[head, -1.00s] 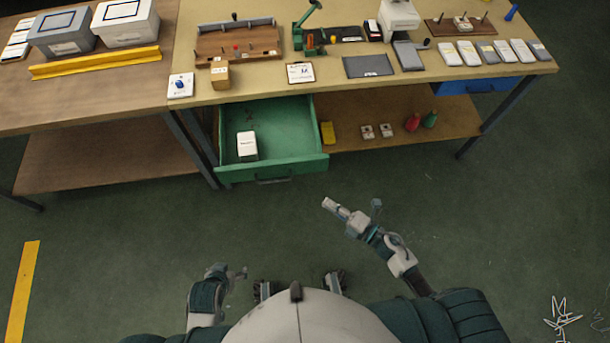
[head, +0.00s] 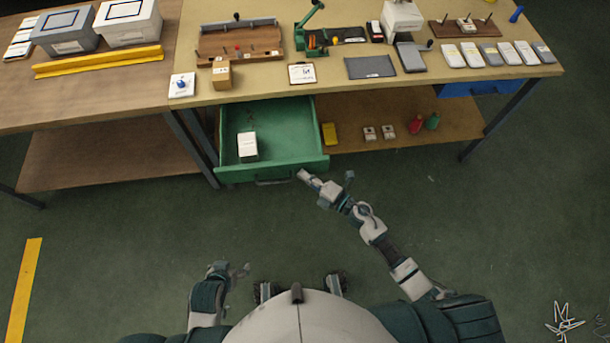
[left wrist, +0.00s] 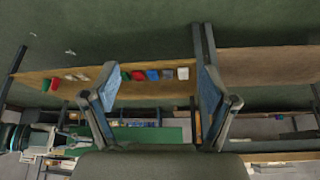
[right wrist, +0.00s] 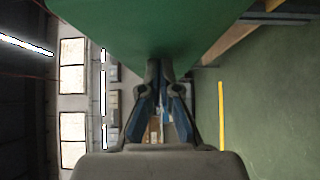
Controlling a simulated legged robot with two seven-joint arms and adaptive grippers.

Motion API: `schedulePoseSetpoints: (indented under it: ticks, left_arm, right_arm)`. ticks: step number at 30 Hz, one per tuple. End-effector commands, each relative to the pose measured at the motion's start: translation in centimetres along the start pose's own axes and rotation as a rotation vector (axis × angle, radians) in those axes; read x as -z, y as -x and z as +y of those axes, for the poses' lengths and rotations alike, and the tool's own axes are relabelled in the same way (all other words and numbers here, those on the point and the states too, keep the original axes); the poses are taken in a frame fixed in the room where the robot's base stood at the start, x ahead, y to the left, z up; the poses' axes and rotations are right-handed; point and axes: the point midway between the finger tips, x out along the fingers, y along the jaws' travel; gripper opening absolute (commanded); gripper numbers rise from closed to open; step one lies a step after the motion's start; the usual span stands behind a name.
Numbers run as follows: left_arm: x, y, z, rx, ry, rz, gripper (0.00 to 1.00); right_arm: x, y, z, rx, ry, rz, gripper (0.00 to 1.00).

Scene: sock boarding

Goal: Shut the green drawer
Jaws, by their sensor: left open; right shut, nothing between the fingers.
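The green drawer (head: 300,162) stands pulled out under the workbench in the head view, with a small white box (head: 247,147) inside it. My right gripper (head: 301,174) is shut and empty at the drawer's front, near its lower right part and to the right of the handle (head: 275,181). In the right wrist view the drawer's green surface (right wrist: 150,25) fills the top, right by the fingertips (right wrist: 160,68); I cannot tell whether they touch. My left gripper (head: 240,270) is open and empty, low beside my body, well away from the drawer. Its open fingers show in the left wrist view (left wrist: 158,80).
The workbench top (head: 280,88) holds a wooden tray (head: 238,45), a green press (head: 309,28) and several pale devices. The lower shelf (head: 400,110) right of the drawer carries small parts. The floor before the drawer is clear except for my arm.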

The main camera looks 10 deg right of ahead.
Motion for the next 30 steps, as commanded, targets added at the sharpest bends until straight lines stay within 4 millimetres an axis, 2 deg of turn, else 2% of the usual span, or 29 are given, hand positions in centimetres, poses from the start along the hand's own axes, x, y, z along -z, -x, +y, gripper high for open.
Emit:
schedulePoseSetpoints:
  ticks: [14,18,23,30]
  left_arm:
    - [0.1,-0.1,-0.1,0.001,0.0,0.006,0.85]
    - [0.6,-0.3,0.0,0.0,0.0,0.034,0.85]
    - [2.4,-0.9,0.2,-0.006,-0.005,0.127,0.85]
    - [6.9,-1.4,1.0,-0.024,-0.006,0.369,0.85]
  right_arm:
    - [-0.4,-0.7,0.0,0.001,0.003,0.0,0.0]
    - [-1.8,-1.9,0.0,0.0,0.003,0.0,0.0]
    - [-4.2,-4.4,0.0,-0.001,0.003,-0.002,0.0]
    - [-8.6,-8.7,-0.3,0.002,0.002,-0.003,0.0]
